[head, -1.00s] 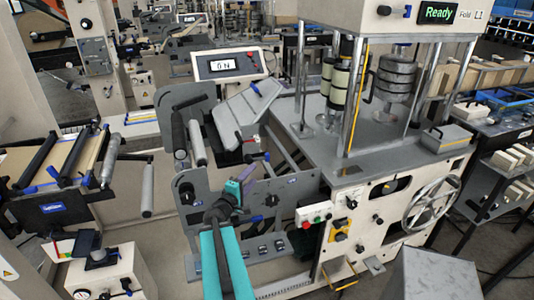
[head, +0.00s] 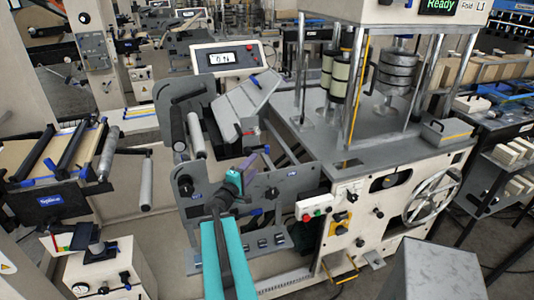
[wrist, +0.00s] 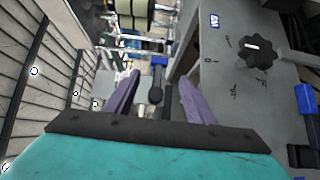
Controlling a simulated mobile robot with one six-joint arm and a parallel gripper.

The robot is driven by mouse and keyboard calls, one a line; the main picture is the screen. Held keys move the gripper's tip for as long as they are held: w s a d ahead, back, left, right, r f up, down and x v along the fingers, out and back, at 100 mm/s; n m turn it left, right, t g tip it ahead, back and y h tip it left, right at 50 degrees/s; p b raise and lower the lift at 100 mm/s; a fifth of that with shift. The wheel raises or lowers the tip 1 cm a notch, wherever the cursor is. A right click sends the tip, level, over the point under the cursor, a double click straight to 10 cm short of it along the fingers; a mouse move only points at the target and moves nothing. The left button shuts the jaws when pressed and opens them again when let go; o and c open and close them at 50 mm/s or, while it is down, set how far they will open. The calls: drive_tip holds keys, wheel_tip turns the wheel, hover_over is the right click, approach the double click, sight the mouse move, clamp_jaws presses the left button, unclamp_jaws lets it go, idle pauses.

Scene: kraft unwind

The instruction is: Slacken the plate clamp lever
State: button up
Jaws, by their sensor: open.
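My gripper (head: 253,163) has purple fingers and a teal body. It is open and empty, in front of the grey side plate (head: 218,228) of the machine. In the wrist view, a blue-ended lever with a dark rounded hub (wrist: 157,78) shows between the two parted fingers (wrist: 159,90), beyond them and not held. It looks like a clamp lever, but I cannot tell surely which one. In the head view, a small blue lever (head: 254,81) stands on the tilted grey plate (head: 247,102), above my gripper.
A black knob (wrist: 257,50) on the side plate is close to the right finger in the wrist view. Grey rollers (head: 196,135) stand left of my gripper. A display box (head: 227,57) is behind. A grey box (head: 435,270) fills the lower right.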

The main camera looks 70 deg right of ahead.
sight(265, 151)
drive_tip(key=shift+d+f+b, duration=0.2)
drive_tip(key=shift+d+b, duration=0.45)
drive_tip(key=shift+b, duration=2.05)
drive_tip(key=b, duration=0.5)
drive_tip(key=shift+s+d+r+b, duration=0.15)
drive_tip(key=shift+d+b, duration=0.15)
drive_tip(key=shift+d, duration=0.1)
drive_tip(key=shift+s+d+r+p, duration=0.15)
drive_tip(key=shift+d+p, duration=0.55)
drive_tip(key=shift+d, duration=1.15)
drive_tip(key=shift+s+d+f+p, duration=0.15)
drive_tip(key=shift+d+p, duration=0.55)
drive_tip(key=shift+d, duration=1.1)
drive_tip(key=shift+s+d+r+p, duration=0.15)
drive_tip(key=shift+d+p, duration=0.55)
drive_tip(key=shift+d, duration=1.15)
drive_tip(key=shift+s, duration=0.1)
clamp_jaws()
